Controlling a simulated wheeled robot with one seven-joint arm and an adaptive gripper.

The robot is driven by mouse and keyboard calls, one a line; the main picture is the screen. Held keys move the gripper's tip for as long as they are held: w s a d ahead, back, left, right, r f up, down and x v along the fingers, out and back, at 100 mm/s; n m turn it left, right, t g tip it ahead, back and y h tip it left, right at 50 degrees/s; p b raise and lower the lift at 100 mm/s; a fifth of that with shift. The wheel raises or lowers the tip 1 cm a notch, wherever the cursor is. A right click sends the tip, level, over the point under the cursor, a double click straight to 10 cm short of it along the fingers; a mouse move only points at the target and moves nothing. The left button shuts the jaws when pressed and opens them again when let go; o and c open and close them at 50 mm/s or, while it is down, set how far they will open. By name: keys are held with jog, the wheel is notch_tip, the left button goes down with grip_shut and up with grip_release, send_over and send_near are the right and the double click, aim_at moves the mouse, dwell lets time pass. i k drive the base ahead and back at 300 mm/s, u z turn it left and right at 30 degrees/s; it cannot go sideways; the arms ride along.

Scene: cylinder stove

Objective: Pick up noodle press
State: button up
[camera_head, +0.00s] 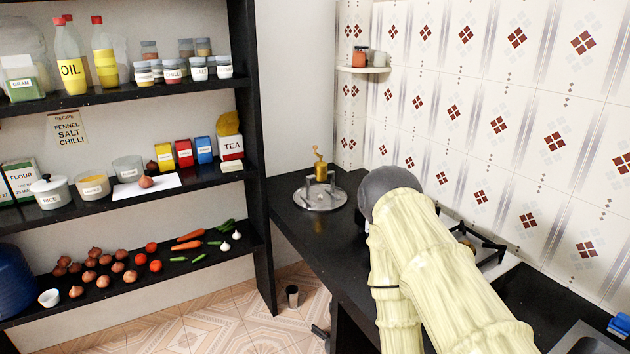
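A brass-coloured cylinder with a curved handle on top, which looks like the noodle press (321,171), stands upright on the dark counter. Grey upright parts surround its lower half, above a round steel plate (311,203). I cannot tell whether these parts belong to the press. My cream-covered arm rises from the bottom right to a grey joint right of the press, then bends down. The arm is apart from the press in the picture. I cannot make out my gripper; the lower arm runs out of the bottom of the frame.
The dark counter (292,214) runs along the tiled wall. A stove (490,258) is partly hidden behind my arm. A black shelf (215,171) at left holds jars, boxes and vegetables. A small metal cup (292,296) stands on the floor. A small wall shelf (364,70) holds jars.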

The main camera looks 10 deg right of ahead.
aim_at(321, 173)
jog(key=u, duration=0.75)
jog(key=i, duration=1.05)
jog(key=u, duration=0.65)
jog(key=i, duration=1.4)
jog(key=z, duration=1.25)
jog(key=i, duration=0.7)
jog(key=z, duration=0.8)
